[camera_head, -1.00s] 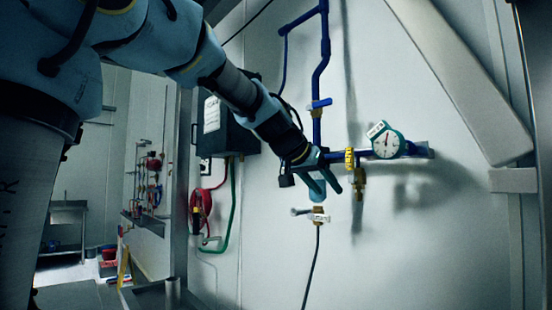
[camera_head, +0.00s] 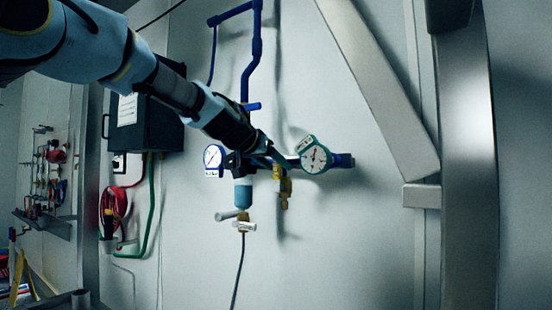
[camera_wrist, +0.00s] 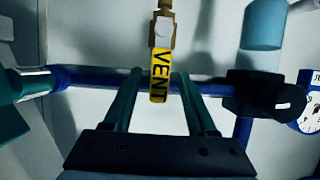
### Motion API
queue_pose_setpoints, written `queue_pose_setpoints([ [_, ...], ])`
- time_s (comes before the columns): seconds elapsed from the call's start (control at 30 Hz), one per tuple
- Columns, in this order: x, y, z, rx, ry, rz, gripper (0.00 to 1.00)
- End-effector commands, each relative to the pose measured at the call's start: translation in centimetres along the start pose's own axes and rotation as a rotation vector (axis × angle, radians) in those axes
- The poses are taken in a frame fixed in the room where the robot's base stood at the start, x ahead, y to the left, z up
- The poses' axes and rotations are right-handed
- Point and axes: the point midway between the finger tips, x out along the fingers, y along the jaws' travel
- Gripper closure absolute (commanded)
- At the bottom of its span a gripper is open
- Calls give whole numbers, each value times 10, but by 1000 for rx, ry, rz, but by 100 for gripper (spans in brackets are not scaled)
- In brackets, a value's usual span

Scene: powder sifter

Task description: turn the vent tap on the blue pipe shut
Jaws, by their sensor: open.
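The vent tap has a yellow handle lettered VENT (camera_wrist: 159,75) on a brass body (camera_wrist: 164,28), below the horizontal blue pipe (camera_wrist: 90,80). In the head view, the yellow handle (camera_head: 277,172) shows just below my gripper (camera_head: 280,158), with the brass body (camera_head: 285,192) hanging under it. In the wrist view, my gripper (camera_wrist: 158,78) is open, its two green fingers on either side of the yellow handle. The fingertips reach to about the pipe. I cannot tell whether either finger touches the handle or how deep they reach around it.
A green-rimmed gauge (camera_head: 316,156) sits right of the tap and a blue-rimmed gauge (camera_head: 214,159) left. A light-blue cylinder (camera_head: 243,193) hangs left of the tap, above a lower valve (camera_head: 243,224). A slanted beam (camera_head: 380,90) stands right. Wall below the tap is clear.

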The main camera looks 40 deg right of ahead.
Motion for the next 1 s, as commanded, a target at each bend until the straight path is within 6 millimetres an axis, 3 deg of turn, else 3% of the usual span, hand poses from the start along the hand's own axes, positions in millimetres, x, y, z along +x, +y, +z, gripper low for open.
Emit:
queue_pose_setpoints([
  [0.4,8,-1,1,0,0,-2,44],
  [0.9,8,-1,1,0,0,-2,100],
  [1.0,8,-1,1,0,0,-2,100],
])
